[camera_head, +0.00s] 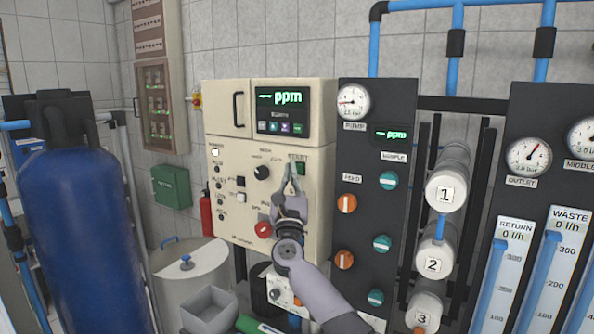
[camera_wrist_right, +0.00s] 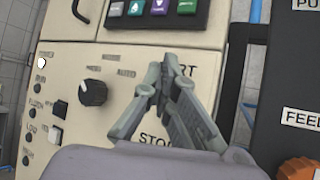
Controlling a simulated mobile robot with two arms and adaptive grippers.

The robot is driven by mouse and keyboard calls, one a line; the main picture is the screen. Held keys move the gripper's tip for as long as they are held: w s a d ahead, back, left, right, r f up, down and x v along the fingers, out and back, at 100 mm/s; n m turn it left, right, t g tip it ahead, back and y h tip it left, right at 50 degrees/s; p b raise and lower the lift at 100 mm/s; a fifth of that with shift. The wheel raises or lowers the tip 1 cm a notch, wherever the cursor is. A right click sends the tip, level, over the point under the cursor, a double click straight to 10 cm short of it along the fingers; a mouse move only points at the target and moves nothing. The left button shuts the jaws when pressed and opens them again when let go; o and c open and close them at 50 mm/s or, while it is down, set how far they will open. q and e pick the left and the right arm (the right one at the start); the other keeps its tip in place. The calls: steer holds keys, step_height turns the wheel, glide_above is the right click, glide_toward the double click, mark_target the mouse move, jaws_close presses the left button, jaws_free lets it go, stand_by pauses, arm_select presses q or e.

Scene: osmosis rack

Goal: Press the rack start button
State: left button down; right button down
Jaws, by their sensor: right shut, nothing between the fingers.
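The cream rack control panel (camera_head: 222,225) carries a START label with a green button (camera_head: 302,168) just below it. My right gripper (camera_head: 291,168) is shut and empty, with its fingertips in front of the panel just left of the green button. I cannot tell whether the tips touch the panel. In the right wrist view, the shut gripper (camera_wrist_right: 158,68) covers part of the START label and hides the green button. The STOP label (camera_wrist_right: 155,138) shows partly below the fingers. My left gripper is not in view.
A black knob (camera_head: 261,172) sits left of the fingers. The lit ppm screen (camera_head: 281,108) is above. A dark panel with feed valves (camera_head: 346,204) stands close on the right. A blue tank (camera_head: 75,235) stands at left.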

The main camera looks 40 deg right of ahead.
steer(key=shift+d, duration=0.1)
stand_by(0.3)
steer(key=shift+w+d+b, duration=0.2)
steer(key=shift+d+b, duration=0.1)
steer(key=shift+b, duration=0.1)
steer(key=shift+w+d+b, duration=0.15)
steer(key=shift+d+b, duration=0.2)
steer(key=shift+d, duration=0.05)
stand_by(0.5)
steer(key=shift+a, duration=0.1)
stand_by(0.4)
steer(key=shift+s+a+p, duration=0.35)
steer(key=shift+a, duration=0.35)
steer(key=shift+a, duration=0.1)
steer(key=a, duration=0.1)
steer(key=s+a+p, duration=0.1)
steer(key=a, duration=0.1)
steer(key=s+a, duration=0.1)
steer(key=shift+a+p, duration=0.2)
steer(key=shift+p, duration=0.15)
